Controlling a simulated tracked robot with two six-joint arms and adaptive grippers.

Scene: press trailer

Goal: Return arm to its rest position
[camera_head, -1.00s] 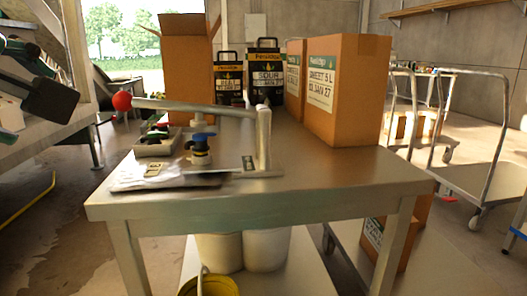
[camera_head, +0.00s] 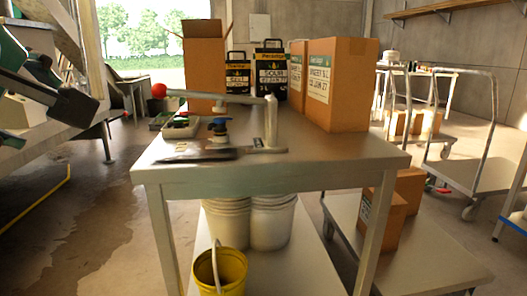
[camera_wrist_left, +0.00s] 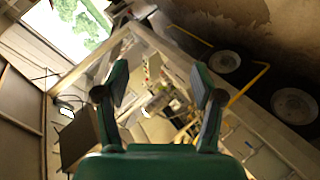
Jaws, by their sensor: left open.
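My left gripper (camera_head: 48,92) is at the left edge of the head view, dark green and black, and partly cut off. It is raised in front of a pale metal structure, left of the steel table (camera_head: 300,175), and touches nothing that I can see. In the left wrist view my left gripper (camera_wrist_left: 160,78) has two green fingers spread wide with nothing between them. My right gripper is not in view.
The table carries a lever with a red ball (camera_head: 159,90), a small tray (camera_head: 181,128), cartons (camera_head: 341,85) and black boxes (camera_head: 271,72). White buckets (camera_head: 272,222) and a yellow bucket (camera_head: 220,272) stand below. Carts (camera_head: 480,170) are at right. Floor shows clear at left.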

